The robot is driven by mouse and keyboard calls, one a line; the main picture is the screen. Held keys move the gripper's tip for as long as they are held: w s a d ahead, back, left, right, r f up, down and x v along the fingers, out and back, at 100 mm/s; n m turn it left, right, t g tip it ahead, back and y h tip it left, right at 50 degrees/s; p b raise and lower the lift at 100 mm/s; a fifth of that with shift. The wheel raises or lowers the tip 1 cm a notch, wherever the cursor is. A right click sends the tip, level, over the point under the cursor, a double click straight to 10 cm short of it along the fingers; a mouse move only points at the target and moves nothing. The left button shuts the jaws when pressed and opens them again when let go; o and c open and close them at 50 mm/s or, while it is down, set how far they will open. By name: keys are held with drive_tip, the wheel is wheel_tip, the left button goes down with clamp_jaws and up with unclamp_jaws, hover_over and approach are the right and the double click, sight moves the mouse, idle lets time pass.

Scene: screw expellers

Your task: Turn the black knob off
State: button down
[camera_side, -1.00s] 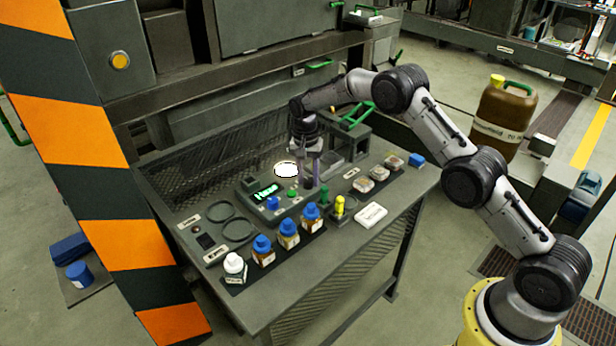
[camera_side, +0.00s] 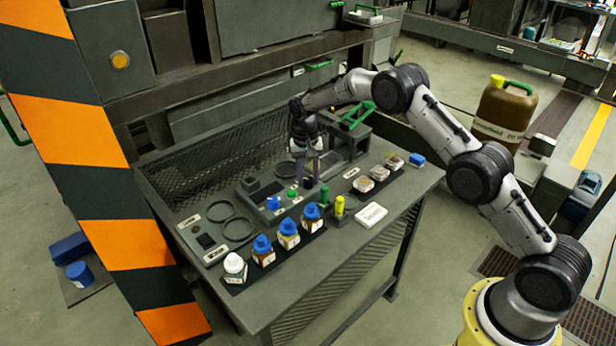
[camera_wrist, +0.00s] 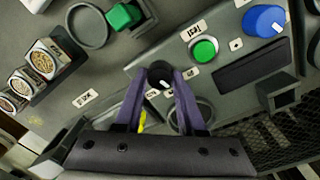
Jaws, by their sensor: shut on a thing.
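The black knob (camera_wrist: 159,75) is between my fingertips in the wrist view, with a small white mark on its face. My gripper (camera_side: 309,181) points down at the control panel (camera_side: 262,205). Its two purple fingers are shut on the knob's sides in the wrist view (camera_wrist: 160,84). In the side view the fingers mostly hide the knob. The panel's display (camera_wrist: 255,67) is dark. A green button (camera_wrist: 203,49) and a blue knob (camera_wrist: 265,20) sit beside the black knob on the same panel.
Blue-capped bottles (camera_side: 288,238) and a white-capped bottle (camera_side: 235,268) stand along the bench front. Small sample dishes (camera_side: 364,184) lie to the right. A yellow-topped piece (camera_side: 340,206) and a green one (camera_side: 323,196) stand close to my gripper. A mesh guard (camera_side: 205,165) is behind.

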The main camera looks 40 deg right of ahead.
sight(306, 181)
drive_tip(key=n, duration=0.4)
drive_tip(key=shift+r+n, duration=0.1)
drive_tip(key=shift+n, duration=2)
drive_tip(key=c, duration=0.5)
unclamp_jaws()
drive_tip(key=r, duration=1.3)
drive_tip(key=shift+a+r, duration=0.35)
drive_tip(key=shift+r, duration=0.05)
